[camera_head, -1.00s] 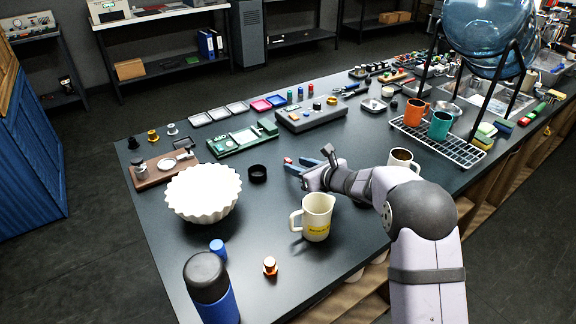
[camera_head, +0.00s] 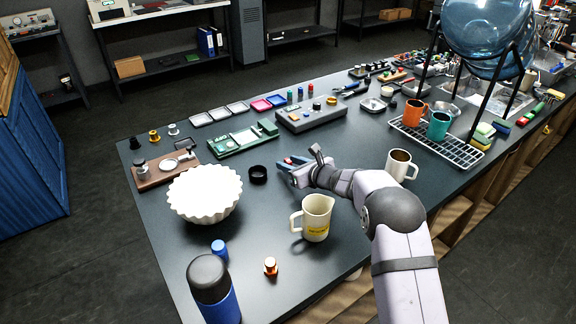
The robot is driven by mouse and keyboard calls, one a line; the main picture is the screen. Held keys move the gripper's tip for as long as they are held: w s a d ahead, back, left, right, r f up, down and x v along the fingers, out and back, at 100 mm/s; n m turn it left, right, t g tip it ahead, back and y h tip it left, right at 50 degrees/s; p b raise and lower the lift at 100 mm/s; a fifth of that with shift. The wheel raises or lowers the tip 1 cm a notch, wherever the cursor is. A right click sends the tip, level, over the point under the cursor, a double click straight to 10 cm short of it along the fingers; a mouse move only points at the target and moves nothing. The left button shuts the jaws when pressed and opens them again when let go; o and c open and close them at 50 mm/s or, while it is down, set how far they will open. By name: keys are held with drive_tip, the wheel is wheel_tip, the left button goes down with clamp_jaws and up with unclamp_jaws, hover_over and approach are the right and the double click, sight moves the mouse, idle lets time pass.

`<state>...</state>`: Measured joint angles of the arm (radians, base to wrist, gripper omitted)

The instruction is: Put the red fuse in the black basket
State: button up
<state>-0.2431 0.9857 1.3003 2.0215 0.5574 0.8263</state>
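A tiny red piece, apparently the red fuse (camera_head: 288,159), shows between or right beside the fingertips. The fingers partly hide it, and whether they touch it is too small to tell. A small round black cup, which looks like the black basket (camera_head: 258,174), stands on the counter just left of the fingertips, apart from them.
A white fluted bowl (camera_head: 205,193) stands left of the black basket. A cream pitcher (camera_head: 314,218) is in front of my gripper, and a white mug (camera_head: 400,165) is right of it. A grey control box (camera_head: 311,115) and green board (camera_head: 243,139) lie behind.

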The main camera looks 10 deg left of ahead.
sight(290, 162)
clamp_jaws()
wheel_tip(290, 162, up, 10)
idle(0.8)
